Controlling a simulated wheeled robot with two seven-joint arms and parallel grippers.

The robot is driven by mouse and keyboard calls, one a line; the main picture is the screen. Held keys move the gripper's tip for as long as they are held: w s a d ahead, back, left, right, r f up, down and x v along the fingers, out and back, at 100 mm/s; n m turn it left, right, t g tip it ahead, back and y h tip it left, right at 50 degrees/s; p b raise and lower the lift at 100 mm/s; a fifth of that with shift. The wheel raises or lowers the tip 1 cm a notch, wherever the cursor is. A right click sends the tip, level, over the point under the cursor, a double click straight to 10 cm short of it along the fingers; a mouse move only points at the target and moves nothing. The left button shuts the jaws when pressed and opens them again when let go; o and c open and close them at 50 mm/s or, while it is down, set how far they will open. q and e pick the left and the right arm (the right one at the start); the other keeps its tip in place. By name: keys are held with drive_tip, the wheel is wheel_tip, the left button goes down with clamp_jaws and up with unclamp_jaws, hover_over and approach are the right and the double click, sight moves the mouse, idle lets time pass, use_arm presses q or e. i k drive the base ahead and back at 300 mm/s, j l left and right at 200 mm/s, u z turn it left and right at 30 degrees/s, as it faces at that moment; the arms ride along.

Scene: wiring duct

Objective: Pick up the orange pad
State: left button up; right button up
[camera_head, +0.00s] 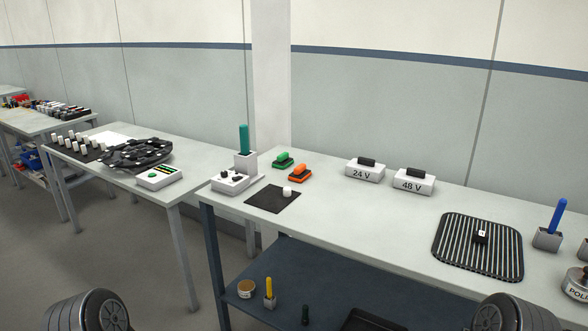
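The orange pad (301,176) lies on the light grey table on the right, close behind the black mat. It is a small orange block with a dark grip on top. A like-shaped green pad (283,160) lies just behind it to the left. Nothing touches the orange pad, and it is in full view. Parts of my two arms show at the bottom left and bottom right edges. Neither of my grippers is in view.
On this table (345,215) are a black mat (268,201) with a white knob, white boxes marked 24 V (365,172) and 48 V (413,182), a ribbed dark mat (465,255) and a blue-handled tool (557,217). The table's middle is clear. A lower shelf (330,280) holds small items.

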sight(300, 174)
drive_tip(key=z, duration=1.85)
drive_tip(key=u, duration=1.4)
drive_tip(key=i+j+z, duration=0.2)
drive_tip(key=j+z, duration=0.2)
drive_tip(key=j, duration=0.45)
drive_tip(key=j+z, duration=0.35)
drive_tip(key=j, duration=0.5)
drive_tip(key=j+z, duration=0.4)
drive_tip(key=j, duration=0.55)
